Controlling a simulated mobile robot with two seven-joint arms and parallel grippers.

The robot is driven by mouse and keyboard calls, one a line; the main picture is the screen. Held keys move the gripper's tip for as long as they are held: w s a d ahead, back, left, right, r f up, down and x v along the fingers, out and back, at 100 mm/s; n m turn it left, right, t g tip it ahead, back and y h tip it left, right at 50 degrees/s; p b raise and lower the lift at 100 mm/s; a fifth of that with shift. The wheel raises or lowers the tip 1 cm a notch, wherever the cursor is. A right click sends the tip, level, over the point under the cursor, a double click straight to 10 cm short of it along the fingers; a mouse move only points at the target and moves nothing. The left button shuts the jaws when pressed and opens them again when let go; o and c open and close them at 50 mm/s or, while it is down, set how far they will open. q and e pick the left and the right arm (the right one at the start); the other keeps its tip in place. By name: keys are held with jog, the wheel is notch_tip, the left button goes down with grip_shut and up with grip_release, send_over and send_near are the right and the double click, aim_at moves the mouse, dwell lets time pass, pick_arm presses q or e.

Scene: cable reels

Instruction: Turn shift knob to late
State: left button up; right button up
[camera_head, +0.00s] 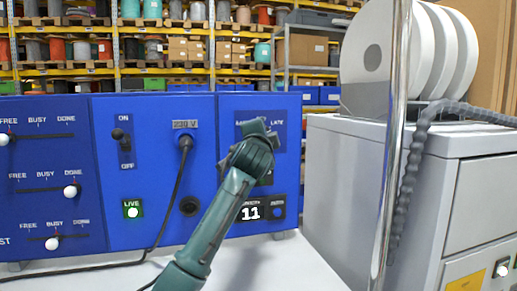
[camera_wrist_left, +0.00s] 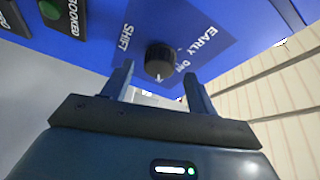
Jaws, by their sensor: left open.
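The shift knob (camera_wrist_left: 160,60) is black and round, on a blue panel with "SHIFT" and "EARLY" lettering, which appears rotated in the left wrist view. A short white mark on the knob points toward the bottom of that picture. My left gripper (camera_wrist_left: 158,85) is open. Its two fingers stand on either side of the knob, with the tips close to the panel; I cannot tell whether they touch the knob. In the head view my left gripper (camera_head: 256,132) covers the knob and part of its plate. My right gripper is not in view.
A metal pole (camera_head: 395,150) and a grey cabinet (camera_head: 335,190) stand to the right.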

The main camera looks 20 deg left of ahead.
pick_arm(q)
jog(key=b+v, duration=0.3)
jog(key=v, duration=0.8)
jog(key=shift+f, duration=0.15)
